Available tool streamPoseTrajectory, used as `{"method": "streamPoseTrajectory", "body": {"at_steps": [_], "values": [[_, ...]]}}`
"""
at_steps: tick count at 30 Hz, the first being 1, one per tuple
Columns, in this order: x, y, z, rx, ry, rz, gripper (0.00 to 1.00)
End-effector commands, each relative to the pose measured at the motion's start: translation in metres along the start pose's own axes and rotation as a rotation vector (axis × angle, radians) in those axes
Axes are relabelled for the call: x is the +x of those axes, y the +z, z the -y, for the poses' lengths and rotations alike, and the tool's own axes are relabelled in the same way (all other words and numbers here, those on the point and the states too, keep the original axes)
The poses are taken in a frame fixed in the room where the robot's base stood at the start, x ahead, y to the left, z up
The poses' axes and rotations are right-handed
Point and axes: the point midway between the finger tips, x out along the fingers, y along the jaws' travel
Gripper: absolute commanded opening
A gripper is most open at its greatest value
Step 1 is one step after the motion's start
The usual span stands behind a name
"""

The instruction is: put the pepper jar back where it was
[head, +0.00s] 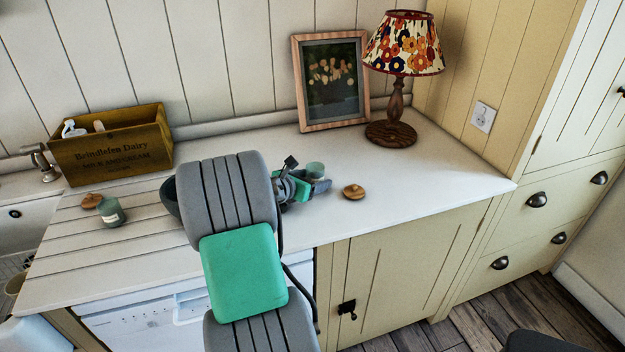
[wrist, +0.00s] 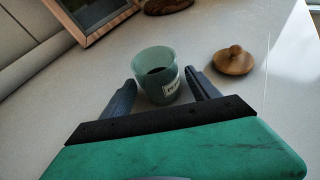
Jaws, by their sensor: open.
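A green glass jar (wrist: 157,72) stands open and upright on the worktop, with dark contents inside. Its pale label is partly hidden, and I cannot read it fully. My gripper (wrist: 163,90) is open, with one finger on each side of this jar; I cannot tell whether they touch it. In the head view the jar (head: 316,169) shows at my gripper (head: 312,186), right of my arm. A round wooden lid (wrist: 233,61) lies to its right, also seen in the head view (head: 353,191). A second green jar (head: 111,212) stands at the left, beside another wooden lid (head: 91,200).
A flowered lamp (head: 392,132) and a framed picture (head: 332,125) stand at the back. A wooden crate (head: 112,150) stands by the sink. A dark bowl (head: 169,196) is partly hidden by my arm. The worktop (head: 430,180) is clear at the right.

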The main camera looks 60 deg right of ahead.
Motion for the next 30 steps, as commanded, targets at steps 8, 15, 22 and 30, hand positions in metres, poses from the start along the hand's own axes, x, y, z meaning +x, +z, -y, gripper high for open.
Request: {"method": "streamPoseTrajectory", "body": {"at_steps": [8, 15, 22, 30], "values": [[-0.012, 0.004, -0.002, 0.000, 0.004, 0.001, 0.70], [-0.071, 0.003, -0.002, 0.000, 0.007, 0.001, 0.70], [-0.115, 0.003, -0.001, 0.000, 0.002, 0.000, 0.70], [-0.121, 0.003, 0.000, 0.000, 0.000, 0.000, 0.70]]}}
